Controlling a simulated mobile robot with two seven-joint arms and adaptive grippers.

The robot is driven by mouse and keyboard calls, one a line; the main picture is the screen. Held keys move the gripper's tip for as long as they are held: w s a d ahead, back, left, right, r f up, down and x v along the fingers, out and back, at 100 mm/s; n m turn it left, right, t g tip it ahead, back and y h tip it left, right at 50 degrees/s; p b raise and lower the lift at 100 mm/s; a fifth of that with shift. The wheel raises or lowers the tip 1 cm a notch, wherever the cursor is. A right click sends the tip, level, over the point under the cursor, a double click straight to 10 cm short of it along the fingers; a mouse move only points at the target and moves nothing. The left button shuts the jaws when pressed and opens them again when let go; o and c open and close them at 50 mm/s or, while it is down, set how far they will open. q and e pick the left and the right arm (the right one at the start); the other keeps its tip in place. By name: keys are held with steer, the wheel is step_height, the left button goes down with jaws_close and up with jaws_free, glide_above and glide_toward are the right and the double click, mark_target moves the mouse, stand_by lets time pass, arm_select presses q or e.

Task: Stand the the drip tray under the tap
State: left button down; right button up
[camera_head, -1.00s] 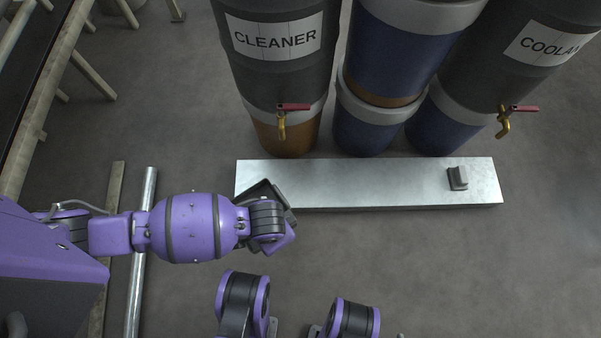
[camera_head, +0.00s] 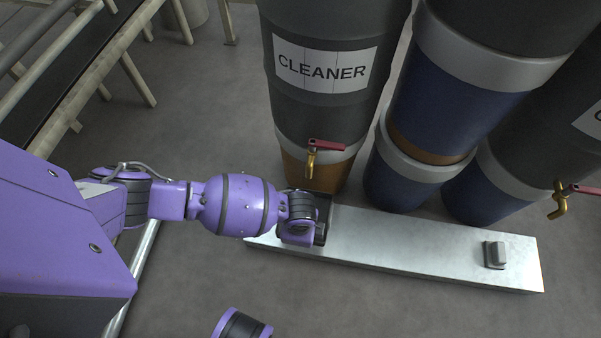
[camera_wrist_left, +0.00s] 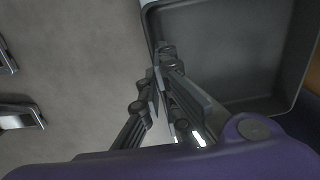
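The drip tray (camera_head: 322,218) is a dark, shallow, open box. In the head view it is mostly hidden behind my left gripper (camera_head: 306,220), over the left part of the pale metal plinth. In the left wrist view the tray (camera_wrist_left: 235,50) fills the upper right, and my left gripper (camera_wrist_left: 160,75) is shut on its near wall. A brass tap (camera_head: 312,160) with a red handle sticks out from the drum labelled CLEANER (camera_head: 322,70), just above and behind the tray. I cannot tell whether the tray touches the plinth. My right gripper is not in view.
The plinth (camera_head: 420,250) runs along the foot of the drums and carries a small grey block (camera_head: 495,255) at its right. Blue drums (camera_head: 455,90) stand to the right, and a second brass tap (camera_head: 560,202) shows at the right edge. The floor in front is clear.

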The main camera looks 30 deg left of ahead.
arm_select(q)
steer(key=w+f, duration=0.1)
steer(key=w+f+b, duration=0.1)
steer(key=shift+w+a+f, duration=0.1)
steer(key=shift+a+f, duration=0.1)
steer(key=shift+f, duration=0.2)
steer(key=shift+w+f+b, duration=0.25)
steer(key=shift+w+b, duration=0.1)
steer(key=f, duration=0.1)
steer(key=f+b, duration=0.2)
steer(key=shift+w+a+f, duration=0.15)
steer(key=shift+w, duration=0.15)
steer(key=shift+f, duration=0.25)
steer(key=shift+r, duration=0.1)
steer(key=c, duration=2)
jaws_free()
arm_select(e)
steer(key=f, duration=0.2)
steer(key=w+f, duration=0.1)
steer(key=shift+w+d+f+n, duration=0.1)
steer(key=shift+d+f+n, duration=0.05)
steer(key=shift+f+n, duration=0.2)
